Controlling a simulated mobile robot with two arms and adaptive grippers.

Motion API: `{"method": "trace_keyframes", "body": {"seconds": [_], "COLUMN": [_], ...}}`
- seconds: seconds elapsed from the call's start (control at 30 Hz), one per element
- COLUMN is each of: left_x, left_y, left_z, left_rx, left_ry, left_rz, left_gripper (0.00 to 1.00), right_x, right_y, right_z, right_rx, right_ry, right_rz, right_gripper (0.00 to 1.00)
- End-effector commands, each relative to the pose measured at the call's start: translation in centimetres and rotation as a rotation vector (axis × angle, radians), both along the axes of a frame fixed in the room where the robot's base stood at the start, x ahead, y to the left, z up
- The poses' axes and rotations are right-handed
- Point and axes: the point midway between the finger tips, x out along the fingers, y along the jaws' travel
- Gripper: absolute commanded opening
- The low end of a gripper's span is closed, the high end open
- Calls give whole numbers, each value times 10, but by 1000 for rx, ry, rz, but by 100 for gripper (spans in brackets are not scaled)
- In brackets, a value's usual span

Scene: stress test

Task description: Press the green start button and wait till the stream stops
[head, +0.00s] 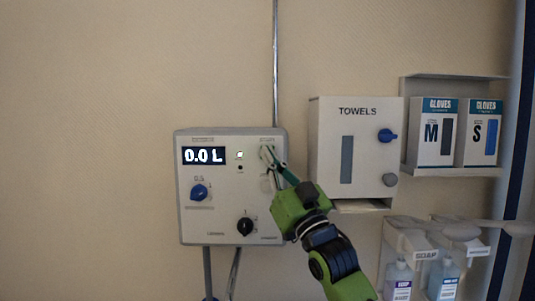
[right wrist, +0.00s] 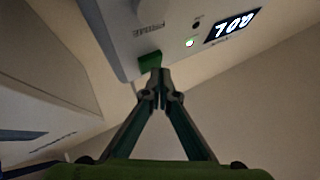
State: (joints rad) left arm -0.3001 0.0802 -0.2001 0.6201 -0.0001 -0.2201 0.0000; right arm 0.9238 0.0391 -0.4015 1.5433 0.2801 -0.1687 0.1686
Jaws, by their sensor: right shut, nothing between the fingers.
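A grey control box (head: 220,225) hangs on the wall, with a lit display (head: 203,156) reading 0.0 L. A small green light (head: 240,155) is lit beside the display. In the right wrist view the green button (right wrist: 150,62) stands out from the box's face near its edge. My right gripper (head: 270,158) is shut and empty, with its fingertips at the box's upper right. In the right wrist view the fingertips (right wrist: 160,80) are right by the green button; I cannot tell whether they touch it. In the head view the fingers hide the button. My left gripper is out of view.
The box carries a blue knob (head: 199,192) and a black knob (head: 245,226). A towel dispenser (head: 325,130) hangs close to the right, then glove boxes (head: 433,133) on a shelf and bottle dispensers (head: 400,275) below. The wall at left is bare.

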Motion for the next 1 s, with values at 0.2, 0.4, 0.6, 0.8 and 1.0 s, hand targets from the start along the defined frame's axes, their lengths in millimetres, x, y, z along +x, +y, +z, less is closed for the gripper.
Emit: {"method": "trace_keyframes", "body": {"seconds": [0.2,0.4,0.6,0.8,1.0], "left_x": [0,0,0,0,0], "left_y": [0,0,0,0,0], "left_z": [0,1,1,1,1], "left_rx": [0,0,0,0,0], "left_ry": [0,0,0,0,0], "left_rz": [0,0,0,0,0], "left_gripper": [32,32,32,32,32], "right_x": [3,5,8,10,10], "right_y": [0,0,0,0,0], "right_z": [0,0,0,1,0], "right_rx": [0,0,0,0,0], "right_ry": [0,0,0,0,0], "right_rz": [0,0,0,0,0], "right_gripper": [0,0,0,0,0]}}
